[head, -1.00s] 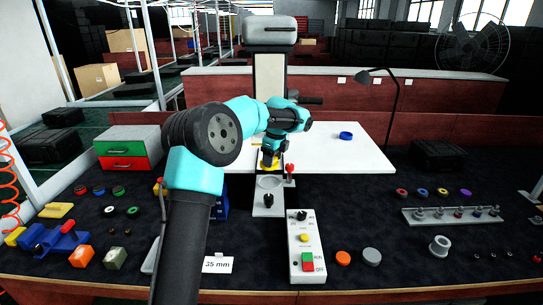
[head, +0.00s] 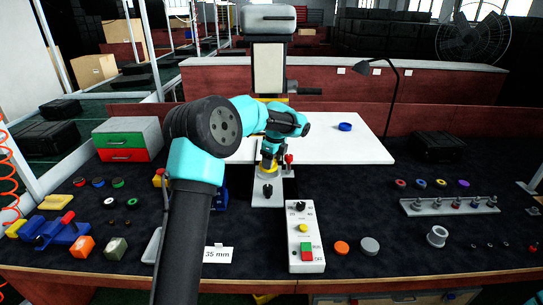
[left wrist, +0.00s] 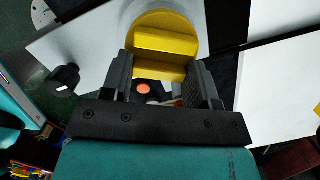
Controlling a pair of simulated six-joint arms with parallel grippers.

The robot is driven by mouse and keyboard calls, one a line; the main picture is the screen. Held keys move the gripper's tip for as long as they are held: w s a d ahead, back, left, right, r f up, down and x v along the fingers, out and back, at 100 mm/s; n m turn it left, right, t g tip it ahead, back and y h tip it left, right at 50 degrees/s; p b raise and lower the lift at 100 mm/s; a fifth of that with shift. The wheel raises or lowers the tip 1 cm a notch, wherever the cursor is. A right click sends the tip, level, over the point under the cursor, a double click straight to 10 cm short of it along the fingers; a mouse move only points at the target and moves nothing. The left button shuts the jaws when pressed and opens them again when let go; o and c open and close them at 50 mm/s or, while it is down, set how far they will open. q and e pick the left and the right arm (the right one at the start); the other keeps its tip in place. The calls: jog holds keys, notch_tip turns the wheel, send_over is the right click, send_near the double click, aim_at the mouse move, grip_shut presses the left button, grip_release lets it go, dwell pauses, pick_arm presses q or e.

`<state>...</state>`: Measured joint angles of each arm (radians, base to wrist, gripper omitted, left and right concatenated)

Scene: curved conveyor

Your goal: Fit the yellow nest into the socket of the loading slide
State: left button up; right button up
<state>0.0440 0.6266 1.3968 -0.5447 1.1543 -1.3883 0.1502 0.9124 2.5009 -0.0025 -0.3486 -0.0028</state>
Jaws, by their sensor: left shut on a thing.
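My left gripper (head: 268,158) is shut on the yellow nest (head: 267,170) and holds it at the socket end of the pale loading slide (head: 278,194). In the left wrist view the nest is a yellow disc (left wrist: 165,20) with a raised bar, and the fingers (left wrist: 162,68) grip that bar from both sides. The nest covers the socket. I cannot tell whether it sits in the socket or just above it. My right gripper is not in view.
A red-knobbed lever (head: 289,160) stands close to the right of the nest. A black knob (head: 267,190) is on the slide's near part. A control box (head: 304,240) lies in front. A white table (head: 345,150) with a blue ring (head: 345,127) is behind.

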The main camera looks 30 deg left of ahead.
pick_arm(q)
jog(key=shift+f, duration=0.4)
jog(key=shift+f, duration=0.95)
dwell(1.3)
jog(key=o, duration=1.1)
jog(key=shift+r, duration=0.1)
notch_tip(320, 180, up, 17)
jog(key=d, duration=0.2)
jog(key=shift+d, duration=0.3)
dwell(0.3)
